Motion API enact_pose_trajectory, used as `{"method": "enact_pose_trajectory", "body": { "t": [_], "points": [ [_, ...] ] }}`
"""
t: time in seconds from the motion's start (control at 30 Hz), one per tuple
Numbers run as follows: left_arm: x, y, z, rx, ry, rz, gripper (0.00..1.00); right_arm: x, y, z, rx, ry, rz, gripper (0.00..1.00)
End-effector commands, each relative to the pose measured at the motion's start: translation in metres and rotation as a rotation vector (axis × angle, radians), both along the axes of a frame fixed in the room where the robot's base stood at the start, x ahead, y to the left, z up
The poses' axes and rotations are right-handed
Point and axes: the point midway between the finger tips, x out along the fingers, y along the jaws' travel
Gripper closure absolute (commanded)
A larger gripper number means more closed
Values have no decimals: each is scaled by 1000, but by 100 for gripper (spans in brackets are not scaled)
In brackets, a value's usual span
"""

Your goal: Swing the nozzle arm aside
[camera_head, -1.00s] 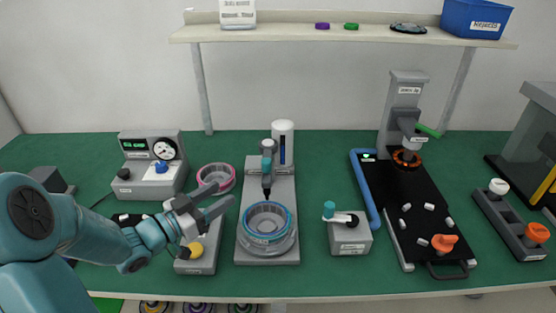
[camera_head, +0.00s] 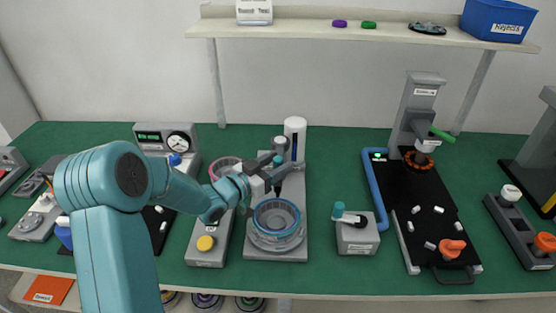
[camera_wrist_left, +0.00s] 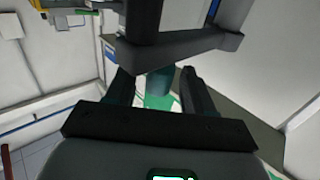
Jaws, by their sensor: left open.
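The nozzle arm (camera_head: 280,143) is a grey arm on the dispenser stand, in front of a white cylinder. Its outer part is largely hidden behind my left gripper in the head view. Below it a clear dish with a teal rim (camera_head: 277,232) sits on the stand's grey base. My left gripper (camera_head: 280,171) is open at the nozzle arm, above and behind the dish. In the left wrist view a teal piece (camera_wrist_left: 159,83) shows between the open fingers, and a dark grey bar crosses above them. I cannot tell whether the fingers touch it. My right gripper is not in view.
A pink ring (camera_head: 224,168) and a grey box with a yellow button (camera_head: 206,243) are left of the stand. A small grey box with a teal knob (camera_head: 357,238) is to the right. A black press fixture (camera_head: 425,225) stands farther right. Green mat is free between them.

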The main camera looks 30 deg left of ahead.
Motion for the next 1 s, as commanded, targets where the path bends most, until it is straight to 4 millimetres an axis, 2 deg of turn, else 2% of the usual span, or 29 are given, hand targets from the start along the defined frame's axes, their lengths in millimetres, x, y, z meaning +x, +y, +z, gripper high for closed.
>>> {"method": "enact_pose_trajectory", "body": {
  "t": [0.1,0.33,0.37,0.5,0.77,1.0],
  "points": [
    [6,-2,0,0,-1,-2,47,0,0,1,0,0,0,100],
    [7,-2,0,0,-1,0,47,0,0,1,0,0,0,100],
    [7,-2,0,0,-1,0,54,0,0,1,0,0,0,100],
    [7,-2,0,0,-1,0,99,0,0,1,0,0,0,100],
    [8,-4,-1,1,-1,-1,100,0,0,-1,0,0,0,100],
    [17,-16,-2,3,-6,4,100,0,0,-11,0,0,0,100]
  ]
}}
